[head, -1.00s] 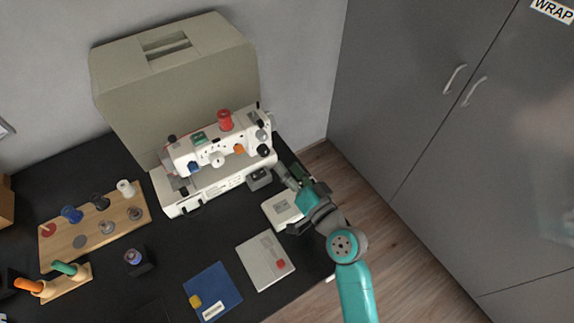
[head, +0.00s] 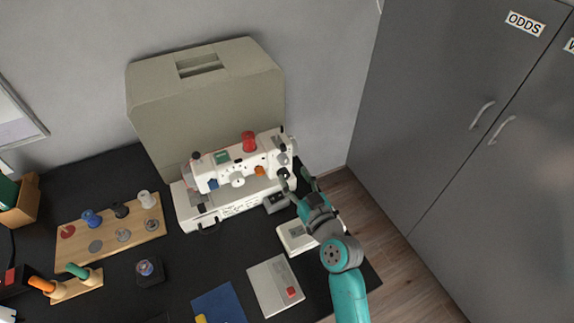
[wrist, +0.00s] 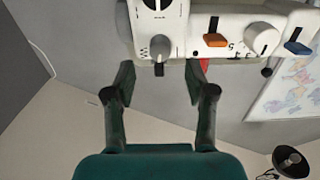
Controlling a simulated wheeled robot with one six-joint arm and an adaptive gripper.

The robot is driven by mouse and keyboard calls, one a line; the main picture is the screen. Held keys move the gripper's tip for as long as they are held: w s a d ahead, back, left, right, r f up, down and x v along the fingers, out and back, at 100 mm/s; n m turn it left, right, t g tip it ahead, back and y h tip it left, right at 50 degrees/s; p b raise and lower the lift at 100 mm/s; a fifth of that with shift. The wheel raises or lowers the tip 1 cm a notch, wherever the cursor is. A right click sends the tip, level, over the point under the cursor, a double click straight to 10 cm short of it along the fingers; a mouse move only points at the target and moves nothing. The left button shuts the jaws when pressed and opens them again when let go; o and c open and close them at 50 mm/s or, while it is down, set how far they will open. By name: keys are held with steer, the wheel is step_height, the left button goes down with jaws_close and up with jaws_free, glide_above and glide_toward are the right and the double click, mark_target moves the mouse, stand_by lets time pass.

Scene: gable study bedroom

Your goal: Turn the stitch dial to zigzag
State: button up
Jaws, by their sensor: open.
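The white sewing machine (head: 224,202) stands on the black table in the head view. Its right end carries several knobs, small and partly hard to make out there. In the wrist view a grey dial (wrist: 160,46) on the machine has zigzag-like marks beside it on the left, and a dark tab at its lower edge in the picture. I cannot read its setting for certain. My gripper (wrist: 160,82) is open and empty, its two fingers spread either side of the dial's line, just short of it. In the head view my gripper (head: 296,181) is at the machine's right end.
An orange lever (wrist: 215,40), a white numbered knob (wrist: 262,38) and a black-and-white dial (wrist: 158,4) sit close by the grey dial. A small dark box (head: 276,203) and a white box (head: 295,238) lie below my arm. Grey cabinets stand at right.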

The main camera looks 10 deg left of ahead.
mark_target(286, 163)
steer(key=shift+x, duration=2.65)
steer(key=shift+c, duration=0.3)
